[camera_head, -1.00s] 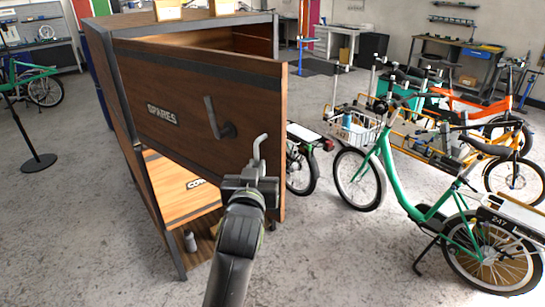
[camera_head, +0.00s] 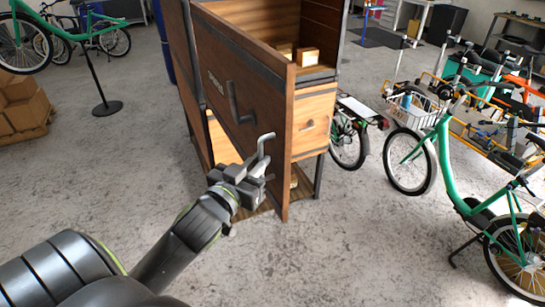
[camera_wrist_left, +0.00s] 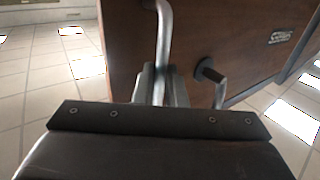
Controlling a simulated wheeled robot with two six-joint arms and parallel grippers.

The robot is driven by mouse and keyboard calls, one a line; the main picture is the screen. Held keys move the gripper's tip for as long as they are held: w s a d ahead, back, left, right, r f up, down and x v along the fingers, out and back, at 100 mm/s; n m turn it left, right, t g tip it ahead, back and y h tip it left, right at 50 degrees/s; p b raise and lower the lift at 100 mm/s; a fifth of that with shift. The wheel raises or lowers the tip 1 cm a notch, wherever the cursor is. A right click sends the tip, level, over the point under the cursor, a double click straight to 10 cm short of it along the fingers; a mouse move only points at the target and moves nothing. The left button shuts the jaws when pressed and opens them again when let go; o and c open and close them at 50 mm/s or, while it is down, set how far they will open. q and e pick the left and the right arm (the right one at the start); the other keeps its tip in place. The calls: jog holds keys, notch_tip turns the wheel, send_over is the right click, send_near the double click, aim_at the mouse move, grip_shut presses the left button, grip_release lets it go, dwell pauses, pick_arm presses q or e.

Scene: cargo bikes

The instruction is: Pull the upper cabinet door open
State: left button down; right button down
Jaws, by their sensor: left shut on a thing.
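The upper cabinet door (camera_head: 222,88) is brown wood with a dark trim and a grey lever handle (camera_head: 236,106). It stands swung out, with the cabinet interior visible past its free edge. My left gripper (camera_head: 245,180) is in front of the door's lower part, shut on a grey bent rod (camera_head: 263,150). In the left wrist view the rod (camera_wrist_left: 164,42) rises from the fingers beside the door (camera_wrist_left: 185,40), and the lever handle (camera_wrist_left: 212,77) is to its right, apart from the fingers. I cannot tell whether the rod touches the door. My right gripper is out of view.
Small boxes (camera_head: 307,57) sit inside the cabinet above a light wood front (camera_head: 313,120). A green bike (camera_head: 450,160) stands to the right, cardboard boxes (camera_head: 20,105) and a stand base (camera_head: 107,108) to the left. The floor in front is clear.

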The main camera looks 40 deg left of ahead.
pick_arm(q)
jog(key=shift+s+a+r, duration=0.25)
jog(key=shift+s+a, duration=0.1)
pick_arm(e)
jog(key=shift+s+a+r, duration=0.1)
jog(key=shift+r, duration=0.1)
pick_arm(q)
jog(key=c, duration=1.7)
grip_release()
jog(key=shift+a+f, duration=0.15)
jog(key=shift+a, duration=0.05)
jog(key=shift+o, duration=1)
jog(key=shift+w+a+f, duration=0.2)
jog(key=shift+a, duration=0.2)
jog(key=shift+d+f, duration=0.1)
jog(key=shift+d, duration=0.05)
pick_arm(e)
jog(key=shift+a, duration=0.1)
pick_arm(q)
jog(key=shift+w+f, duration=0.1)
